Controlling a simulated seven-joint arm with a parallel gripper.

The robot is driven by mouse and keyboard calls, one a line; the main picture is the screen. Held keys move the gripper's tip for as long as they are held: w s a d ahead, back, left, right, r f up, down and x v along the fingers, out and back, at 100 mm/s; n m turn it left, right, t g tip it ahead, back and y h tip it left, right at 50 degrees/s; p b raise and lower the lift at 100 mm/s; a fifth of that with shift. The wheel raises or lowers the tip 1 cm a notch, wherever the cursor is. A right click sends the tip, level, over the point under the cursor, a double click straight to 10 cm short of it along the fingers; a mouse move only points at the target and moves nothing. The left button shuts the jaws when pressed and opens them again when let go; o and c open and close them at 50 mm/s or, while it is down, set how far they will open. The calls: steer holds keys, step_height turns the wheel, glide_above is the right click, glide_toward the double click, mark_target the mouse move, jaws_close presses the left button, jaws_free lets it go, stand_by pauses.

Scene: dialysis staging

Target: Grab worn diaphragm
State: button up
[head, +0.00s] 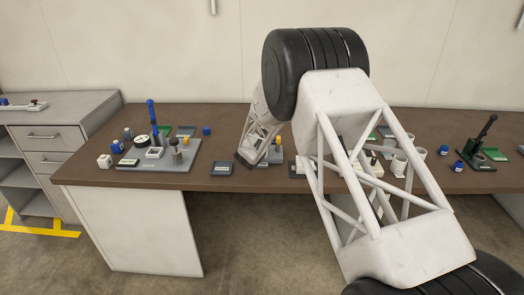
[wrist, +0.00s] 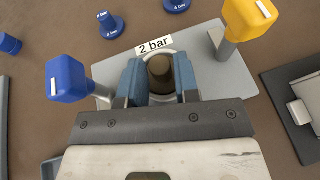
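In the wrist view, my gripper (wrist: 160,80) has its two blue fingers apart, one on each side of a round opening with a pale rim. A brown, cup-like round part (wrist: 160,73) shows inside the rim, between the fingers; it may be the worn diaphragm, but I cannot be sure. Contact between fingers and part is not visible. The opening sits on a grey plate (wrist: 236,82) with a "2 bar" label (wrist: 154,45). In the head view, my arm hides most of this station and the fingertips.
A blue-capped post (wrist: 68,82) stands left of the fingers and a yellow-topped post (wrist: 248,22) to the right. Blue parts (wrist: 110,25) lie beyond the plate. In the head view, a dark tray (head: 220,168) and another grey station (head: 150,164) stand to the left.

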steer(key=shift+c, duration=0.3)
jaws_close()
steer(key=shift+r, duration=0.1)
steer(key=shift+r, duration=0.35)
step_height(320, 180, up, 3)
steer(key=shift+f, duration=0.1)
steer(key=s+d, duration=0.1)
steer(key=s, duration=0.6)
steer(key=s+d+r, duration=0.1)
steer(key=s+d, duration=0.1)
steer(key=s, duration=0.6)
steer(key=shift+s+d+r, duration=0.15)
steer(key=shift+s+d, duration=0.1)
steer(key=shift+s, duration=0.05)
